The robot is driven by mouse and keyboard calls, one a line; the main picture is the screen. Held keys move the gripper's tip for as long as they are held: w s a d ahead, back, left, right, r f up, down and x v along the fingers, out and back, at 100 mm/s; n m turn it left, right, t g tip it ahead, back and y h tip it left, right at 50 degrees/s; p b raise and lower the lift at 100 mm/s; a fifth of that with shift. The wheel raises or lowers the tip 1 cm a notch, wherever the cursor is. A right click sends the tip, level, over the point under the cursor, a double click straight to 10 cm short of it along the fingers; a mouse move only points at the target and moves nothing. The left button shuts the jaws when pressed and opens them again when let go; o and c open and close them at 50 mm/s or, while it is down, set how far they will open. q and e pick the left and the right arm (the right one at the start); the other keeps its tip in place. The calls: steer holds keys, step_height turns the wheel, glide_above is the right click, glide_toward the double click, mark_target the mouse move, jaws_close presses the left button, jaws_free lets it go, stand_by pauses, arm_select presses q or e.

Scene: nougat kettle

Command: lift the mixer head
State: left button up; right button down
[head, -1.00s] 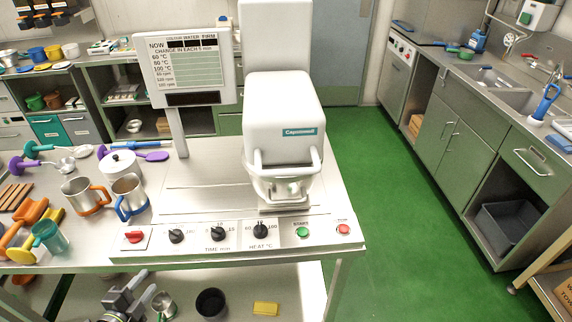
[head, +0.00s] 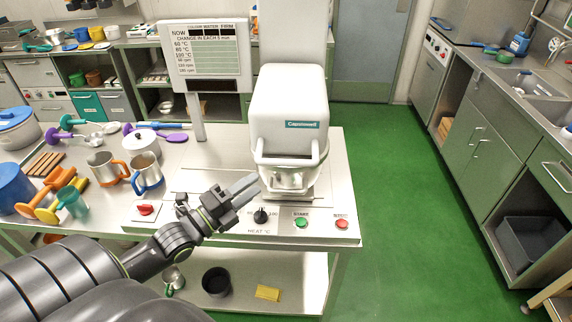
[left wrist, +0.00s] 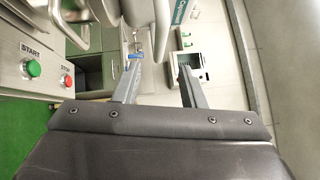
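The mixer head (head: 290,100) is a white rounded block with a teal label, lowered at the front of its column. A pale bar handle (head: 292,160) runs across its lower front, above a metal bowl (head: 288,182). My left gripper (head: 255,187) reaches in from the lower left over the control panel, just left of and slightly below the handle. Its fingers are apart with nothing between them, as the left wrist view (left wrist: 158,78) also shows. I cannot tell in the head view whether a fingertip touches the handle. My right gripper is not in view.
Under the arm is the panel with a heat knob (head: 260,216), green start button (head: 301,222) and red stop button (head: 341,223). A sign board (head: 197,55) stands left of the mixer. Mugs (head: 147,174) and tools crowd the table's left. The green floor at right is clear.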

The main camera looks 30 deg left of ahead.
mark_target(285, 160)
arm_select(q)
steer(key=shift+b+x, duration=1.5)
steer(key=shift+x, duration=3.95)
steer(key=shift+c, duration=0.5)
jaws_close()
